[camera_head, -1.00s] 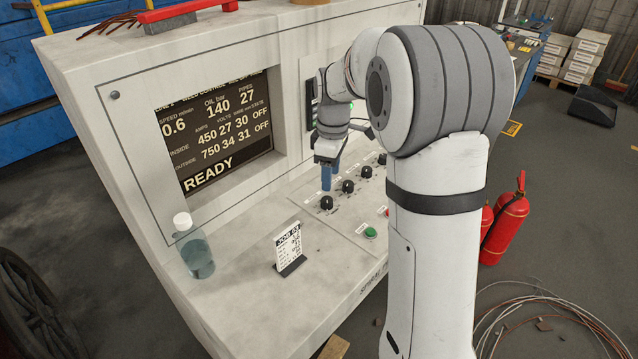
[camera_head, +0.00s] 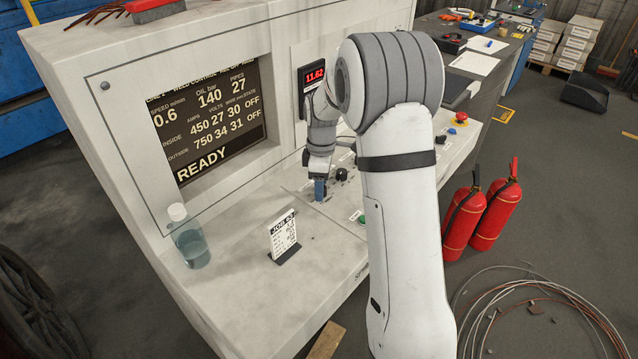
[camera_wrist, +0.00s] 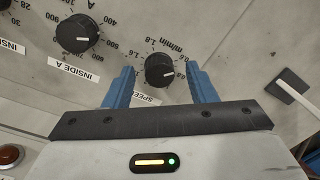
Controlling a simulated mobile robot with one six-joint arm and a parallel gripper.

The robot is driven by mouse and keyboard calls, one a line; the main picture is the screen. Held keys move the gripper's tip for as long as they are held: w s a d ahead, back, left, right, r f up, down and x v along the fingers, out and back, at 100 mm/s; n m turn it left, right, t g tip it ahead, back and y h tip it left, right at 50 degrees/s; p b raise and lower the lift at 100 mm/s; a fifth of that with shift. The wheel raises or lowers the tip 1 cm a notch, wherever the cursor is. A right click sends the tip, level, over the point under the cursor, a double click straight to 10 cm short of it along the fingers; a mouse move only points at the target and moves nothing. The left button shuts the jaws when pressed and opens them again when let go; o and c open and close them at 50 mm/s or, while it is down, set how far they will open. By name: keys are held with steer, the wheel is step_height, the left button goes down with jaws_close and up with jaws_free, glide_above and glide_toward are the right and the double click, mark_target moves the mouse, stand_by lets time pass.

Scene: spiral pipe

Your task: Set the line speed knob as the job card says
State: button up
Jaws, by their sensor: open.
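The black line speed knob (camera_wrist: 160,70) sits between my gripper's open blue fingers in the wrist view, with clear gaps on both sides. Its scale is marked m/min and its white pointer line faces right in that view. My gripper (camera_head: 320,189) is low over the sloped panel in the head view and hides the speed knob there. The job card (camera_head: 284,237) stands upright in a dark base on the console; its heading reads JOB, but the small lines are too small to read. The screen (camera_head: 210,120) shows speed 0.6 and READY.
An INSIDE A knob (camera_wrist: 77,34) is beside the speed knob in the wrist view. A clear bottle (camera_head: 191,243) stands left of the card. A red emergency button (camera_head: 461,117) is at the panel's far end. Bare console lies around the card.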

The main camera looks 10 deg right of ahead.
steer(key=c, duration=0.9)
steer(key=shift+a, duration=0.15)
steer(key=shift+c, duration=0.3)
